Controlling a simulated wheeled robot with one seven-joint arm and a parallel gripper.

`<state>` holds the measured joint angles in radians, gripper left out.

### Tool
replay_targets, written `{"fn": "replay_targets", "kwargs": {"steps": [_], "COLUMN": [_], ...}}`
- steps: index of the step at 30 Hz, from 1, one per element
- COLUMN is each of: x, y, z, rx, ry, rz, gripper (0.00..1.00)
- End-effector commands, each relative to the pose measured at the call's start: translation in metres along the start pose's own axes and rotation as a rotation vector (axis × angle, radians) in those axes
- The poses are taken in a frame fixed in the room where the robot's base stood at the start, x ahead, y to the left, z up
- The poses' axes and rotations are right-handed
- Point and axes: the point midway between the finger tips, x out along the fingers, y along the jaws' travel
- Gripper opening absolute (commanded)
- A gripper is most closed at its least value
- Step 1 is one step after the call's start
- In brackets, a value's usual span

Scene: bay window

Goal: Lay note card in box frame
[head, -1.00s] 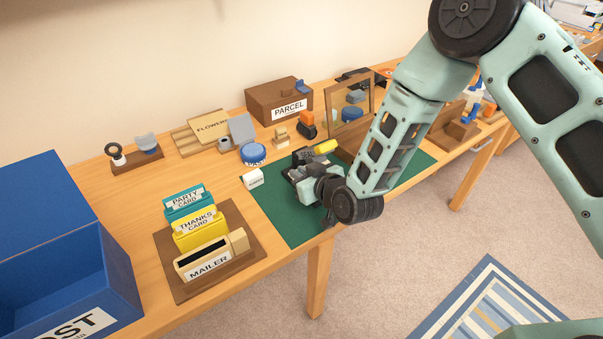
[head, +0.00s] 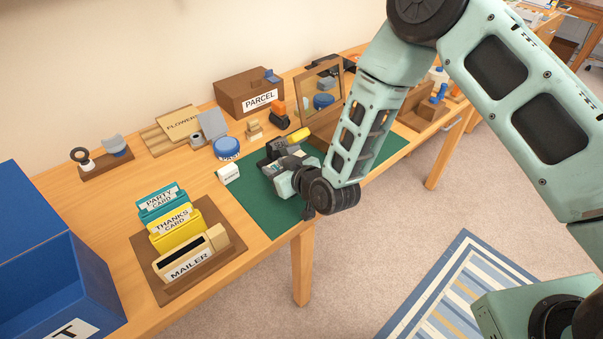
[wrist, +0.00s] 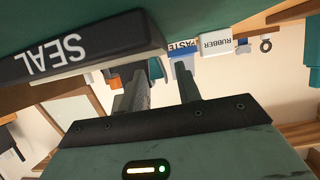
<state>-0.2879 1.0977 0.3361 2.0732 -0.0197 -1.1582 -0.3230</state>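A brown box frame (head: 324,123) stands at the back of the green mat, with its glazed front (head: 302,95) raised; my arm hides much of it. My gripper (head: 277,158) is low over the mat, left of the box frame; its fingertips are hard to make out in the head view. In the wrist view my gripper (wrist: 163,78) is open, its two fingers apart with nothing seen between them. A dark block marked SEAL (wrist: 85,52) is close beside the fingers, with a thin pale strip along its edge. I cannot clearly make out the note card.
On the left are a card rack (head: 222,254) and a blue box (head: 95,270). A small white block marked RUBBER (head: 229,173) and a blue PASTE tub (head: 226,147) stand by the green mat (head: 268,215). A parcel box (head: 240,92) is behind. The mat's front is clear.

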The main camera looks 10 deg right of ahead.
Motion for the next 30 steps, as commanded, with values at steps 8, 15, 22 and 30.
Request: {"fn": "replay_targets", "kwargs": {"steps": [8,15,22,30], "x": [-0.057,-0.111,-0.151,-0.164], "y": [0.008,0.008,0.008,0.008], "z": [0.002,0.002,-0.004,-0.004], "rx": [-0.002,-0.001,0.001,0.0], "ry": [-0.001,-0.002,-0.004,-0.003], "rz": [-0.001,0.0,0.0,0.0], "gripper": [0.34,0.34,0.34,0.34]}}
